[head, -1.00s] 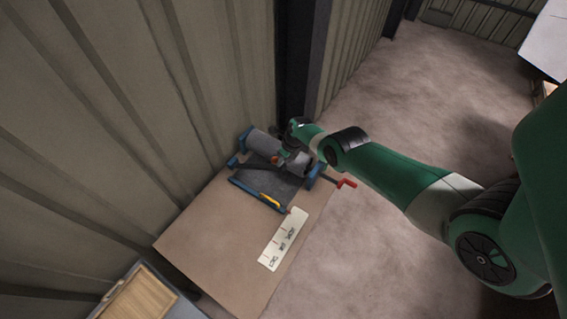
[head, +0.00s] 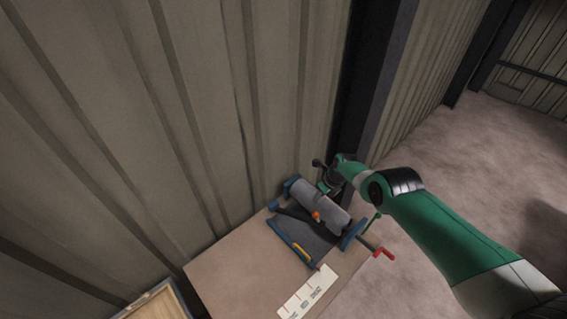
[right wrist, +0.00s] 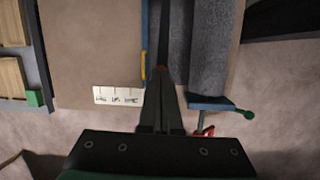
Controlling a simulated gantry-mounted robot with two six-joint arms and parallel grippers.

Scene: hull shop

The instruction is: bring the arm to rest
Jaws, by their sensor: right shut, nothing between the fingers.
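My right gripper (head: 328,186) is at the far side of the blue-framed roll stand, by the wall; its fingertips are hard to make out in the head view. In the right wrist view its two dark fingers (right wrist: 161,88) are together with nothing between them. The stand carries a grey roll (head: 325,203) and a grey sheet (head: 302,228). A small orange piece (head: 316,216) sits at the roll's front. I cannot tell how high the gripper is above the roll. My left gripper is in neither view.
The stand is on a brown tabletop (head: 235,269), with a red crank (head: 384,253), a yellow-handled tool (head: 301,252) and a white marked strip (head: 308,293) nearby. A wooden-slatted box (head: 158,303) is at lower left. A corrugated wall (head: 130,130) rises behind; floor is clear at right.

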